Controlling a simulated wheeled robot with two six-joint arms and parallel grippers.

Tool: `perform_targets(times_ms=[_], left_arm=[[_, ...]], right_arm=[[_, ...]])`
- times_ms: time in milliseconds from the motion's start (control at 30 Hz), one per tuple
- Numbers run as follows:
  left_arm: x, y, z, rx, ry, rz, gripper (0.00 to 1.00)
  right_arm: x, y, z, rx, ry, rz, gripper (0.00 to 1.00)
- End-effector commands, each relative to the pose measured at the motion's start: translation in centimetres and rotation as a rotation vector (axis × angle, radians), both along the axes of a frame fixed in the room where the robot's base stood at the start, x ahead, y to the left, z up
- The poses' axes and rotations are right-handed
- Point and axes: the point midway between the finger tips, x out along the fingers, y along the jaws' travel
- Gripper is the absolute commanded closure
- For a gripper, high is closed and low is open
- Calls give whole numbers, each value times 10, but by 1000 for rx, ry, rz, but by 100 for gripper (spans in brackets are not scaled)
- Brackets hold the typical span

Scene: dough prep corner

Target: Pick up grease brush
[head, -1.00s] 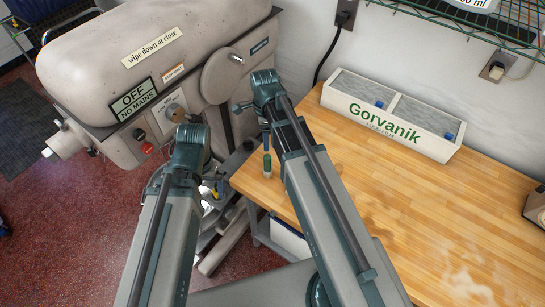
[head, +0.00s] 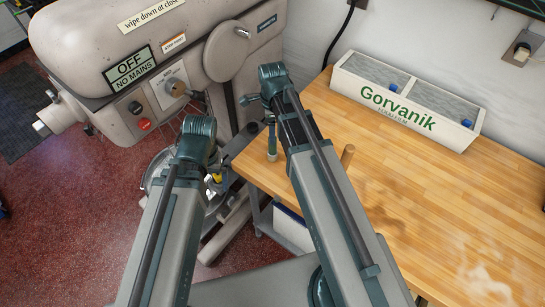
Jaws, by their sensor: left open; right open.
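No grease brush can be made out for certain. A short upright wooden handle (head: 347,155) shows just right of my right forearm, its lower part hidden; I cannot tell whether it belongs to the brush. A small green-topped object (head: 272,156) stands near the table's left corner. My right gripper (head: 270,134) is open and points down at the table corner, just above or beside this object. My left gripper (head: 213,180) is open, in front of the mixer and left of the table, mostly hidden by its own wrist.
A large grey mixer (head: 150,55) stands at the back left, with its metal bowl (head: 153,172) below. A white Gorvanik box (head: 400,108) with two compartments and blue items stands at the table's back. The wooden table (head: 450,200) is mostly clear, with floury patches at front right.

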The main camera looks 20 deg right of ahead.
Motion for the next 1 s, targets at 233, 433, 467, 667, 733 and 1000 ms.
perform_targets(times_ms=[233,433,467,667,733,1000], left_arm=[[0,0,-7,1,0,-2,0],[0,0,-19,1,0,-4,0],[0,0,-22,1,0,-5,0],[0,0,-48,1,0,-7,0],[0,0,-55,1,0,-6,0],[0,0,-58,1,0,-6,0]], right_arm=[[0,0,-7,0,0,0,29],[1,-1,-19,0,0,0,29],[1,-1,-22,0,0,0,29],[2,-2,-48,0,0,0,29],[2,-2,-55,0,0,0,29],[2,-2,-58,0,0,0,29]])
